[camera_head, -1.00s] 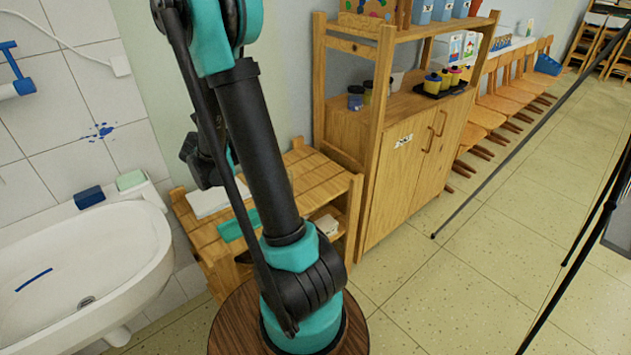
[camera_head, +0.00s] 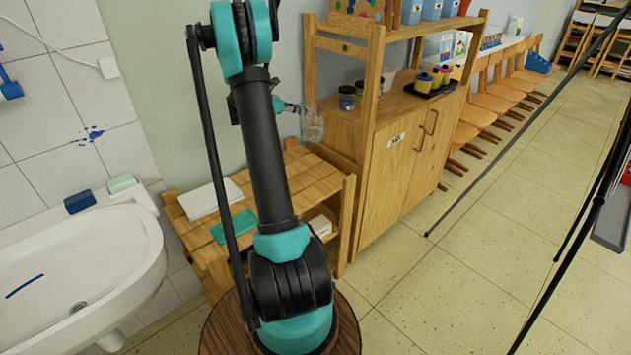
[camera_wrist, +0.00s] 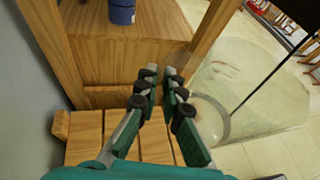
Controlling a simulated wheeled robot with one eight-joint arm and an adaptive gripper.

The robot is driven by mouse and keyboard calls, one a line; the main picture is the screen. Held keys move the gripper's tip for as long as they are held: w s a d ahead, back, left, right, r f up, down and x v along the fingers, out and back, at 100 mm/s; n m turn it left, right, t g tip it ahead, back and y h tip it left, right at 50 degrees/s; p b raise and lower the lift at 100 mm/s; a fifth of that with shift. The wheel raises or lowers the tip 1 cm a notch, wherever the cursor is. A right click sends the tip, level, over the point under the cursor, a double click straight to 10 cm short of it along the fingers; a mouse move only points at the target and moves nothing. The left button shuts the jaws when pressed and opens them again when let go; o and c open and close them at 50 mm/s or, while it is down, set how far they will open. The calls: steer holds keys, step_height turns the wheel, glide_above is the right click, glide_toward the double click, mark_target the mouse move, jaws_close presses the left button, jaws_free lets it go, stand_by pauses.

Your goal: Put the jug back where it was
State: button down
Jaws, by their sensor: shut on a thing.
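A clear, see-through jug (camera_head: 312,125) hangs in the air at my gripper (camera_head: 297,108), above the back right of the low slatted wooden bench and beside the cabinet's left post. In the wrist view my gripper (camera_wrist: 160,73) has its fingers nearly together. The jug (camera_wrist: 250,85) shows there as a large faint shape to the right of the fingers, with a pale ring near them. The exact grip spot is hard to make out. The jug appears tilted in the wrist view.
The slatted bench (camera_head: 285,182) holds white paper (camera_head: 208,198) and a teal item (camera_head: 234,227). A sink (camera_head: 90,265) stands at left.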

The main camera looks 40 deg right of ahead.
steer(key=shift+m+g, duration=0.4)
steer(key=shift+g, duration=0.1)
steer(key=f, duration=0.6)
steer(key=d+f, duration=0.1)
steer(key=f, duration=0.6)
steer(key=s+f, duration=0.1)
steer(key=f, duration=0.5)
steer(key=shift+s+d+f, duration=0.1)
steer(key=shift+d+f, duration=0.15)
steer(key=shift+f, duration=0.1)
steer(key=c, duration=1.7)
jaws_free()
